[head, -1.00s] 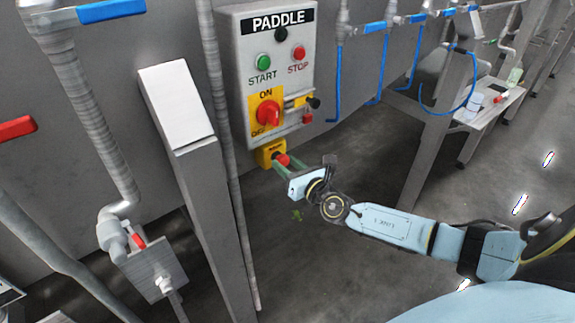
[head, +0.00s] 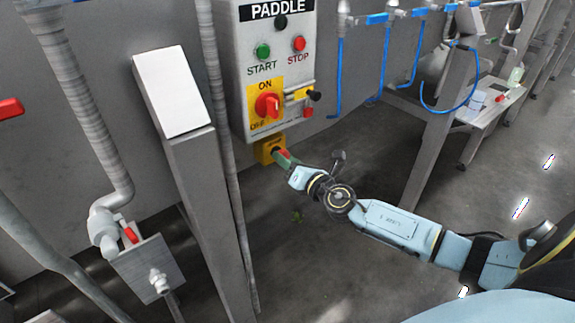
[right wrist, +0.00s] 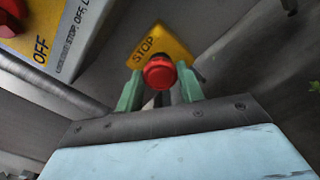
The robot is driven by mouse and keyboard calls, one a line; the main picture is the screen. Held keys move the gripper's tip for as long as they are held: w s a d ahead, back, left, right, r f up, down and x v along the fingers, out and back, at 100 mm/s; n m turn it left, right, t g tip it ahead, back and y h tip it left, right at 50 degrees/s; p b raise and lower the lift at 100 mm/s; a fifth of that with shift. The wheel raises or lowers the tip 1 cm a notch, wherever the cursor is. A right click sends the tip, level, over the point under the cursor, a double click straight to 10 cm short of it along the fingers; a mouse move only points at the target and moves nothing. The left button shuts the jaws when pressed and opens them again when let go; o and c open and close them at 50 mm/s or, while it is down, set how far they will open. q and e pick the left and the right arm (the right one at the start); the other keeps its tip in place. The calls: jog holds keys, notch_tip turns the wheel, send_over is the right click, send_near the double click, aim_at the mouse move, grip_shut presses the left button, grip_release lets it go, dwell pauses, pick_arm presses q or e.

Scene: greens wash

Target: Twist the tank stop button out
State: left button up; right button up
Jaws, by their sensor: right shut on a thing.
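The tank stop button is a red mushroom head on a yellow box (head: 268,150) below the paddle panel. In the right wrist view the red button (right wrist: 159,72) sits between the two green fingers, in front of the yellow STOP plate (right wrist: 174,44). My right gripper (head: 283,157) is shut on the button, its fingers at either side of the red head. In the head view the fingers hide most of the button. The left gripper is not in view.
The grey PADDLE panel (head: 299,80) with a red rotary switch (head: 267,105) is just above the yellow box. A grey post (head: 200,180) and a thin pipe stand to the left. The floor right of the box is clear.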

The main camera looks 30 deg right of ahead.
jog(key=shift+m+b, duration=0.4)
jog(key=shift+m, duration=1.2)
jog(key=o, duration=1)
jog(key=shift+c, duration=0.2)
jog(key=s+d+b, duration=0.1)
jog(key=s+b, duration=0.1)
jog(key=s, duration=1.1)
jog(key=shift+s, duration=0.2)
